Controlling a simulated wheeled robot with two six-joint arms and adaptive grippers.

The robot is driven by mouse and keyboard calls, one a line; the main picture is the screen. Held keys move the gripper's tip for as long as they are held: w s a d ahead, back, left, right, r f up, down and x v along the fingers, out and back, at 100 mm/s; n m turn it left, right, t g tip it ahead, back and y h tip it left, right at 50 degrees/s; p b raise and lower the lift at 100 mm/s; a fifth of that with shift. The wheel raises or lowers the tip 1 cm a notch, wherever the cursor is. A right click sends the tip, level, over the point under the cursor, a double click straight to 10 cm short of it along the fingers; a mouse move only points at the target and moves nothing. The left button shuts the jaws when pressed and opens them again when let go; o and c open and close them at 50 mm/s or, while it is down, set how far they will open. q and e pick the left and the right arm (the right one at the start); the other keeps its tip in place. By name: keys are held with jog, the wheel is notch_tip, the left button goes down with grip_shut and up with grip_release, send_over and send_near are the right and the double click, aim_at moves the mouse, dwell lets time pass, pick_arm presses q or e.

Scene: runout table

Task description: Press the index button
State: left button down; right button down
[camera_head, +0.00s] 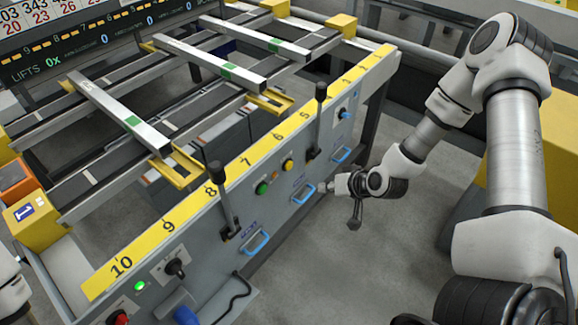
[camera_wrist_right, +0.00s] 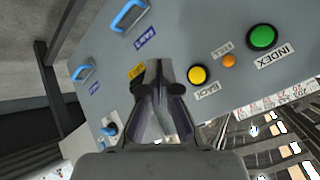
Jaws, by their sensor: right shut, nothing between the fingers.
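The index button is a green round button (camera_head: 262,188) on the sloped grey front panel (camera_head: 205,235). In the right wrist view, the green button (camera_wrist_right: 262,37) sits at the upper right beside an INDEX label. A yellow button (camera_wrist_right: 198,75) and a small orange light (camera_wrist_right: 229,61) lie between it and my gripper. My right gripper (camera_head: 324,187) is shut and empty, close to the panel, right of the green button, near a blue handle. In the wrist view its fingertips (camera_wrist_right: 158,72) lie left of the yellow button; contact with the panel cannot be told. My left gripper is out of view.
Blue handles (camera_head: 303,193) (camera_head: 257,243) and black levers (camera_head: 319,112) (camera_head: 222,196) stick out along the panel. A black knob (camera_head: 175,268) and a red button (camera_head: 120,319) are at the near end. Metal bars (camera_head: 120,115) lie across the table behind. Floor right of the panel is clear.

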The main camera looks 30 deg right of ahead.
aim_at(289, 166)
jog(key=w+a+b, duration=0.3)
jog(key=w+b, duration=0.4)
jog(key=w, duration=0.1)
jog(key=shift+a, duration=0.15)
jog(key=shift+w, duration=0.1)
dwell(1.2)
jog(key=shift+w+a, duration=0.2)
jog(key=shift+w, duration=0.1)
